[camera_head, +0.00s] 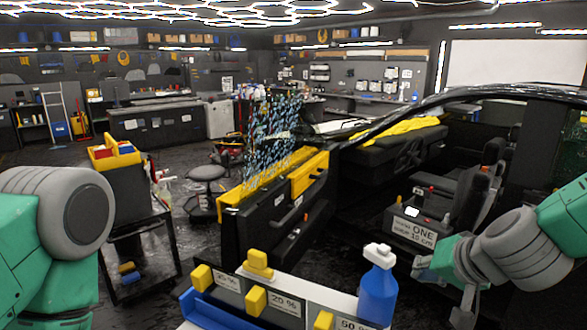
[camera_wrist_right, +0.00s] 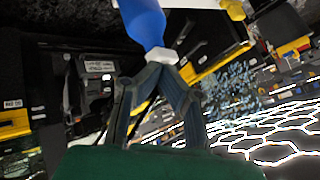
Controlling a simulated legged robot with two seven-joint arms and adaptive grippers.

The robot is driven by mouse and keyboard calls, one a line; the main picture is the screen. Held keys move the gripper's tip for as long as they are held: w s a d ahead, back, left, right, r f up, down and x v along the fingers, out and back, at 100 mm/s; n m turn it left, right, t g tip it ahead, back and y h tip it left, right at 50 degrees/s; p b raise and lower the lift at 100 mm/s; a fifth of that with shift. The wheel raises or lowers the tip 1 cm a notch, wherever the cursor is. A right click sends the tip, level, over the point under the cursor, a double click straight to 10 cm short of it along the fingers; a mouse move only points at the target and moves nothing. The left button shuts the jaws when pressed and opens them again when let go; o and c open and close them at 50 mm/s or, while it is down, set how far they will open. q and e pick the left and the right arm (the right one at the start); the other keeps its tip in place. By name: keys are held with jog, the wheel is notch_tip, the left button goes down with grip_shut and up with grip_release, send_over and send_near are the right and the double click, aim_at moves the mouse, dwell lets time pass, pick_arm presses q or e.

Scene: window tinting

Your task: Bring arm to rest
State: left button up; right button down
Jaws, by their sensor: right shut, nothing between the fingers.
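My right arm comes in from the right in the head view, bent low in front of the car. My right gripper (camera_head: 424,272) is to the right of the blue spray bottle (camera_head: 377,294), apart from it. In the right wrist view the fingers of my right gripper (camera_wrist_right: 161,62) meet at their tips, with nothing between them. The blue bottle (camera_wrist_right: 142,22) shows upside down beyond the tips, its white top overlapping them in the picture. My left arm's green and grey links stand at the left edge of the head view; its gripper is not in view.
A cart with yellow-knobbed tint boxes (camera_head: 285,305) is at the front. The car's open door (camera_head: 285,215), with wet glass, stands behind it.

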jog(key=s+d+f+n+g+h+b, duration=0.15)
jog(key=s+f+b, duration=0.35)
jog(key=f, duration=0.9)
jog(key=s+d+f+n+g+b, duration=0.1)
jog(key=s+d+f+g+b, duration=0.2)
jog(key=s+f, duration=0.75)
pick_arm(q)
notch_tip(320, 180, down, 15)
jog(key=d+b, duration=0.1)
jog(key=b, duration=0.5)
jog(key=shift+w+r, duration=0.2)
jog(key=shift+w, duration=0.1)
pick_arm(e)
jog(key=s+f+n+g, duration=0.1)
jog(key=s+f, duration=0.6)
jog(key=f, duration=0.3)
jog(key=s+d+f+n+g, duration=0.1)
jog(key=s+f+n+g, duration=0.1)
jog(key=s+f, duration=0.5)
jog(key=shift+d+f+h, duration=0.2)
jog(key=shift+f+h, duration=0.25)
jog(key=shift+f, duration=1.05)
jog(key=shift+s, duration=0.1)
